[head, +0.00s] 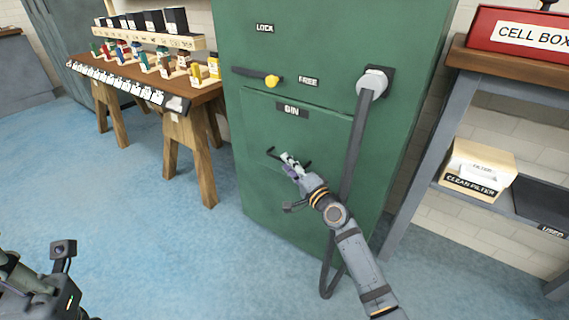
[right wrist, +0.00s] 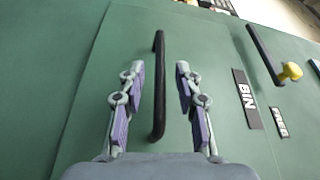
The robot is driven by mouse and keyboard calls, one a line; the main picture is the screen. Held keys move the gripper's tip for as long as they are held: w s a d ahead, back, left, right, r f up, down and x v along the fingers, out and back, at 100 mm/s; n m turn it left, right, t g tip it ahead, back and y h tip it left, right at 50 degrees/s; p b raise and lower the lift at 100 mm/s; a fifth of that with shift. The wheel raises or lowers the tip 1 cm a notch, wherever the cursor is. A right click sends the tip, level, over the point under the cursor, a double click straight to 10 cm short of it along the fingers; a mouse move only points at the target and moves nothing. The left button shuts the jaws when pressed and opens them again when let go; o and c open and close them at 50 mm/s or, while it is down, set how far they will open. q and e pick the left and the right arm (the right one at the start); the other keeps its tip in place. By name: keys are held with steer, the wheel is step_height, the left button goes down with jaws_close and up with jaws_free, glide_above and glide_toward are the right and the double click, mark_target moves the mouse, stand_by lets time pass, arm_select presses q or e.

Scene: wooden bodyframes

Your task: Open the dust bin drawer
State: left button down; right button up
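The bin drawer (head: 300,128) is a green panel with a BIN label in the front of the tall green cabinet (head: 340,40), and it looks flush with the front. Its black bar handle (head: 272,152) is partly hidden by my right gripper in the head view. My right gripper (head: 290,160) is at the handle. In the right wrist view, the handle (right wrist: 158,90) lies between the two spread fingers of the right gripper (right wrist: 157,80), with gaps on both sides. My left arm shows at the lower left of the head view; its fingers are out of view.
A black lever with a yellow knob (head: 272,81) sits above the drawer, between LOCK and FREE labels. A grey hose (head: 355,140) hangs down the drawer's right side. A wooden bench (head: 190,95) stands left, a shelf (head: 490,75) right. Blue floor (head: 150,240) is clear in front.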

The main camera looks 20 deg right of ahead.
steer(key=shift+x, duration=1.25)
steer(key=shift+c, duration=0.3)
jaws_close()
